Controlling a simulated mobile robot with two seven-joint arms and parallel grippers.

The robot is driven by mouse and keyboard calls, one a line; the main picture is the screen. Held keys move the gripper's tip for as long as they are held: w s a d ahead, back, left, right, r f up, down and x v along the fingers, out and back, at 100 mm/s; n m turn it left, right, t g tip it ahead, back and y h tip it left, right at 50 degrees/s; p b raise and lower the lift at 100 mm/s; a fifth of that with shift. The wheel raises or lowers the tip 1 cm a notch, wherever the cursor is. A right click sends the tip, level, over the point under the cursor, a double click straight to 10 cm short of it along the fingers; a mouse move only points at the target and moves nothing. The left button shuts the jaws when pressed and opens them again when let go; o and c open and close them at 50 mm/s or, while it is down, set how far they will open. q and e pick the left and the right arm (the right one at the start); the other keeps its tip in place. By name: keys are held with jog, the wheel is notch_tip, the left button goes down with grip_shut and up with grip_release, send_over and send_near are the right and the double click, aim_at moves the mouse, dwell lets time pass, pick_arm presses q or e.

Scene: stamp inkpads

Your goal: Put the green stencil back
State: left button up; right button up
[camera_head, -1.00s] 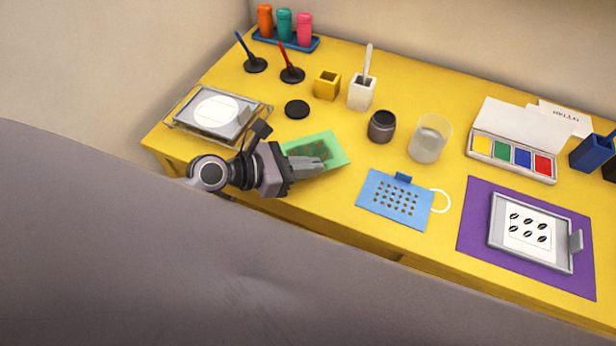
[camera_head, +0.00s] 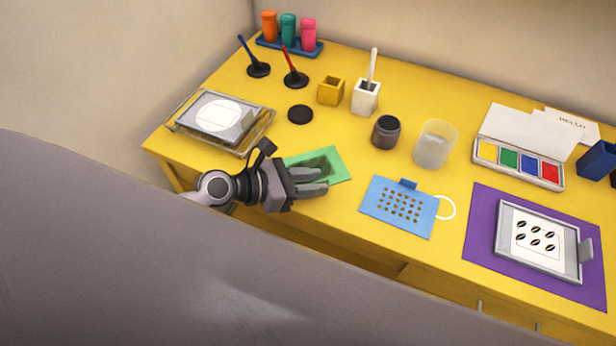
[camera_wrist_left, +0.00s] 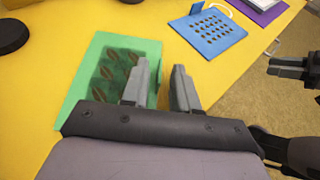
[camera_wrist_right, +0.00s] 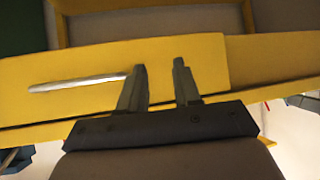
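The green stencil (camera_head: 335,164) looks to lie on the yellow table near its front edge, left of the blue stencil. The left wrist view shows the green stencil (camera_wrist_left: 76,105) with several dark leaf-shaped marks. My right gripper (camera_wrist_right: 160,78) is open and empty, close to the yellow table front with a metal handle.
The blue stencil (camera_head: 398,221) with a white ring lies to the right. A grey frame with a printed card (camera_head: 535,237) rests on a purple mat (camera_head: 480,225). A clear tray (camera_head: 250,147), black disc (camera_head: 300,114), dark jar (camera_head: 386,132) and clear cup (camera_head: 435,144) stand behind.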

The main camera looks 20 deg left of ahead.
pick_arm(q)
jog(key=shift+r, duration=0.25)
jog(key=v, duration=1.2)
jog(key=shift+f, duration=0.1)
jog(key=s+d+f+m+g+y, duration=0.4)
jog(key=s+m, duration=0.3)
jog(key=m, duration=0.9)
jog(key=s+a+m+g+y, duration=0.2)
jog(key=s+a+m+y, duration=0.3)
jog(key=m, duration=0.8)
jog(key=w+d+f+t+h+p, duration=0.1)
jog(key=w+d+f+t+p, duration=0.1)
jog(key=w+d+f+t, duration=0.2)
jog(key=shift+w+f+t, duration=1.05)
jog(key=shift+f+t, duration=0.55)
jog(key=shift+f, duration=0.35)
